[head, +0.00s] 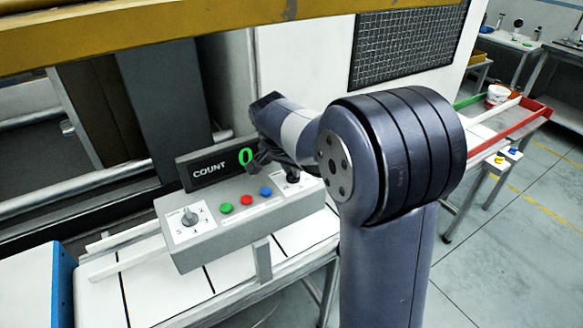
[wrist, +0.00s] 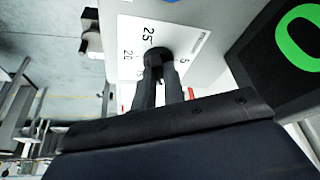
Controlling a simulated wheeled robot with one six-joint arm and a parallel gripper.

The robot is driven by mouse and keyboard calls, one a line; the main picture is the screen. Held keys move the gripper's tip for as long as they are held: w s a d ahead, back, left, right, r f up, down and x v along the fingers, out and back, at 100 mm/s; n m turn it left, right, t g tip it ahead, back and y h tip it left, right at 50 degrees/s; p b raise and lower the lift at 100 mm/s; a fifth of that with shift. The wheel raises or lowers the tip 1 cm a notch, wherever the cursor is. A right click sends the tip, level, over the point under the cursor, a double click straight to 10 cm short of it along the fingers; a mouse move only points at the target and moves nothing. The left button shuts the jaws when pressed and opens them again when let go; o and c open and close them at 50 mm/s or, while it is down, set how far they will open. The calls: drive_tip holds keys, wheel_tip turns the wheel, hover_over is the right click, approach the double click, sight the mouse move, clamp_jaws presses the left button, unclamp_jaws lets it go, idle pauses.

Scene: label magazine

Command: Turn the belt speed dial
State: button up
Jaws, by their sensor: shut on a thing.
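A dial with a dark knob (wrist: 157,55) sits on a white scale plate (wrist: 128,38) on the grey control box. In the wrist view the scale reads 25, 20 and 5; other marks are hidden behind my fingers. My gripper (wrist: 160,74) is shut on this knob, one finger on each side. In the head view the same dark knob (head: 292,178) is at the right end of the box, partly covered by my gripper. A second dial with a grey knob (head: 189,217) is at the left end of the box, apart from my gripper.
Green, red and blue buttons (head: 247,200) sit between the dials. A dark COUNT display (head: 213,168) reading 0 stands behind them, close to my gripper. A yellow beam (head: 190,22) crosses above. A red-edged tray (head: 515,128) is at the far right.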

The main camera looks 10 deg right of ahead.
clamp_jaws()
drive_tip(key=shift+d+n+t+y+b, duration=0.1)
drive_tip(key=shift+n+t+y+b, duration=0.25)
drive_tip(key=shift+n, duration=0.75)
drive_tip(key=n+y, duration=0.1)
drive_tip(key=n, duration=0.2)
drive_tip(key=shift+d+t, duration=0.15)
drive_tip(key=shift+t, duration=0.1)
drive_tip(key=n+y, duration=0.1)
drive_tip(key=n, duration=0.2)
drive_tip(key=n+y+b, duration=0.1)
drive_tip(key=n, duration=0.2)
drive_tip(key=shift+d+n+y, duration=0.2)
drive_tip(key=shift+n+y, duration=0.1)
drive_tip(key=shift+y, duration=0.05)
drive_tip(key=o, duration=0.7)
unclamp_jaws()
drive_tip(key=shift+c, duration=0.2)
drive_tip(key=shift+s+r, duration=0.1)
